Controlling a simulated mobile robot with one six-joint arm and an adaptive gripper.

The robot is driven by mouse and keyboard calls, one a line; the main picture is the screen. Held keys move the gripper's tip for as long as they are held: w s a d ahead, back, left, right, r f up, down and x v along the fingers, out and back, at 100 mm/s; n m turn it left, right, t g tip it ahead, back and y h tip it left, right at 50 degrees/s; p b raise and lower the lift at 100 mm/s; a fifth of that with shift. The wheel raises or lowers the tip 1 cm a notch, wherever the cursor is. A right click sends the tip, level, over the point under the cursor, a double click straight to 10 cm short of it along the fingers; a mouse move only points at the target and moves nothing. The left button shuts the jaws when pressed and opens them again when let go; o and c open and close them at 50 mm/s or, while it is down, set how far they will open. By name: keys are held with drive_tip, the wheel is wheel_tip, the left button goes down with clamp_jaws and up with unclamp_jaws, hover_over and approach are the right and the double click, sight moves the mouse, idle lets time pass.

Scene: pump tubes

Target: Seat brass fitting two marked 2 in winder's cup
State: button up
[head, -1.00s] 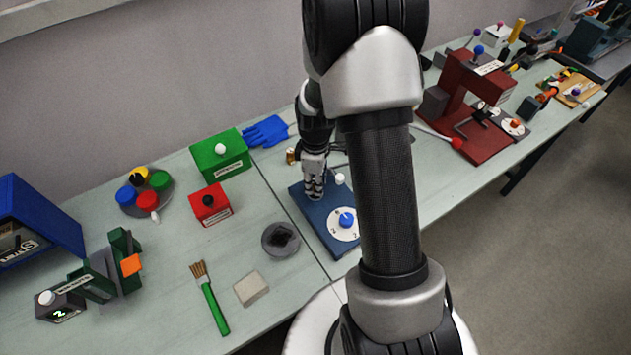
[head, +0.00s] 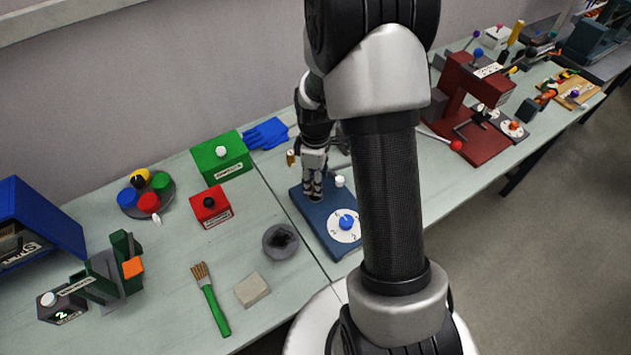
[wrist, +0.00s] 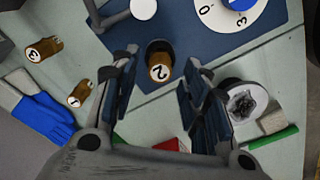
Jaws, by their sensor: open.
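The brass fitting marked 2 (wrist: 159,72) stands in the dark round cup (wrist: 158,46) on the winder's blue base (wrist: 205,62) in the wrist view. Its numbered end faces the camera; how deep it sits is hard to tell. My gripper (wrist: 160,88) is open, with one finger on each side of the fitting and visible gaps between. In the head view my gripper (head: 313,192) is low over the far left part of the blue base (head: 325,232) and hides the cup and fitting. The winder's dial (head: 344,226) has a blue knob.
A white knob (head: 340,181) rises from the base. A red box (head: 210,205), green box (head: 222,157) and grey dish (head: 280,241) stand left.

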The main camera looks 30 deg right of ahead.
drive_tip(key=s+a+r+m+t+p, duration=0.1)
drive_tip(key=s+a+r, duration=0.1)
drive_tip(key=r, duration=0.7)
drive_tip(key=s+a+r+m+p, duration=0.1)
drive_tip(key=a+r, duration=0.1)
drive_tip(key=r, duration=0.8)
drive_tip(key=s+a+r+m+t, duration=0.1)
drive_tip(key=s+a+r+m, duration=0.2)
drive_tip(key=s, duration=0.5)
drive_tip(key=s+a+r+m+t, duration=0.2)
drive_tip(key=s+a+r+m, duration=0.2)
drive_tip(key=s, duration=0.4)
wheel_tip(320, 180, up, 2)
drive_tip(key=shift+s+a+r+t, duration=0.2)
drive_tip(key=shift+s+a+t, duration=0.15)
drive_tip(key=shift+a, duration=0.35)
